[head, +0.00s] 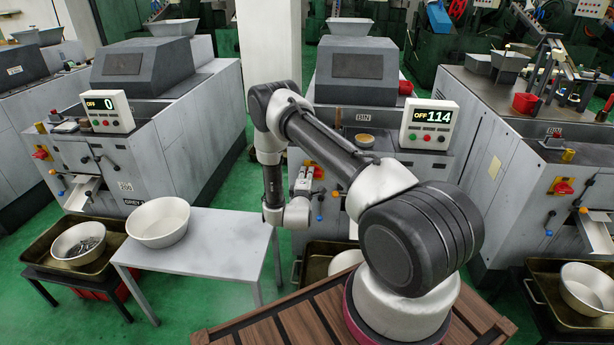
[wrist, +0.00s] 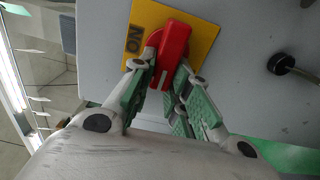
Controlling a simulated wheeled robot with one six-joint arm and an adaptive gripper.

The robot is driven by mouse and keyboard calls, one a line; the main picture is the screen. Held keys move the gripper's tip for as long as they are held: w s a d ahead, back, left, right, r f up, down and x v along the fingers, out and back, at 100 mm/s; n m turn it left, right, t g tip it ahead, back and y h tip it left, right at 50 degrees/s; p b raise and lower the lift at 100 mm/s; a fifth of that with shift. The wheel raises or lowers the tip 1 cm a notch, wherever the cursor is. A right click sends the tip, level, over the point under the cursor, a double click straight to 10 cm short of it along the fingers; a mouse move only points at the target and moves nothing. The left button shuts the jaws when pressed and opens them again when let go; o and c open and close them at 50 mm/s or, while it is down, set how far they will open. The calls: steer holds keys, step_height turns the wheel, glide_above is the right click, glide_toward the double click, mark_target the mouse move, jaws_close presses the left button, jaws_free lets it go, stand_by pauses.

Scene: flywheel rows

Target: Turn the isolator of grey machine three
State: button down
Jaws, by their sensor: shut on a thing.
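The isolator is a red handle (wrist: 174,48) on a yellow plate (wrist: 203,42) marked ON, fixed to a grey machine front. In the wrist view the handle leans slightly from upright. My gripper (wrist: 166,72) is shut on it, one green-padded finger on each side of its lower end. In the head view my gripper (head: 304,178) reaches the front of the middle grey machine (head: 345,95), where a bit of the red isolator (head: 318,171) shows beside it. My arm hides part of this front. I cannot read the machine's number.
A display box (head: 429,125) on the middle machine reads OFF 114. A black knob (wrist: 281,63) sits beside the plate. A grey table (head: 205,250) with a white bowl (head: 160,222) stands to the left. Other grey machines (head: 120,140) flank it.

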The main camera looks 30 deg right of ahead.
steer(key=c, duration=1.4)
jaws_free()
steer(key=shift+o, duration=0.2)
steer(key=shift+a, duration=0.1)
steer(key=v, duration=1.2)
